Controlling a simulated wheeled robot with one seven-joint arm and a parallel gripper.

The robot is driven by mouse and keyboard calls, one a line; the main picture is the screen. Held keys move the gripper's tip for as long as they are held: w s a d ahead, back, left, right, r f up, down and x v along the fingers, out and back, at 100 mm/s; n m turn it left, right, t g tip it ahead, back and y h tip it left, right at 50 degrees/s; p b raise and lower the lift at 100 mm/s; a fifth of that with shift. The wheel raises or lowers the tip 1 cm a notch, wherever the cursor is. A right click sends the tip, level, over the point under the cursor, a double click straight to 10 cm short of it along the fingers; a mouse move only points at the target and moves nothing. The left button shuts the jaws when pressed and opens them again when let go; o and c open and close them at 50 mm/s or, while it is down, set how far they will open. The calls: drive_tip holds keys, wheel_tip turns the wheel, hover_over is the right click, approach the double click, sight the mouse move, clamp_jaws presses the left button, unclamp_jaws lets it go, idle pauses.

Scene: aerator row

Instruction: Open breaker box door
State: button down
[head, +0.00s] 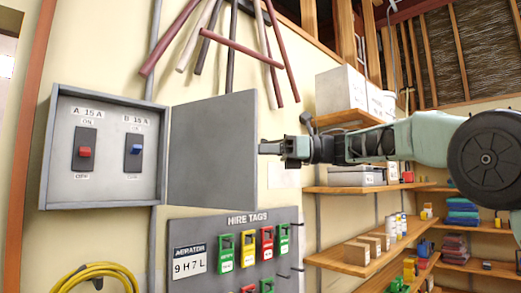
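The grey breaker box (104,188) is on the cream wall at the left. Its door (212,150) stands open, swung out to the right from the box's right side. Inside are two switches, a red one (85,152) labelled A 15 A and a blue one (136,149) labelled B 15 A. My gripper (266,147) is at the door's free right edge, about mid-height, pointing left. The fingertips are small and seen side-on, so I cannot tell whether they touch the door or are parted.
Below the door hangs a hire tags board (190,285) with coloured tags. A yellow coiled hose (98,270) is at bottom left. Pipes (243,50) hang above the door. Wooden shelves (345,190) with boxes stand behind my arm at the right.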

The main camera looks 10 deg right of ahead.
drive_tip(key=c, duration=1.5)
unclamp_jaws()
drive_tip(key=shift+a+f, duration=0.15)
drive_tip(key=shift+a, duration=0.15)
drive_tip(key=shift+c, duration=0.2)
drive_tip(key=shift+o, duration=0.2)
drive_tip(key=shift+w+a, duration=0.1)
drive_tip(key=shift+a, duration=0.05)
drive_tip(key=s+d+b, duration=0.1)
drive_tip(key=d+b, duration=0.5)
drive_tip(key=d, duration=1.1)
drive_tip(key=shift+d, duration=0.4)
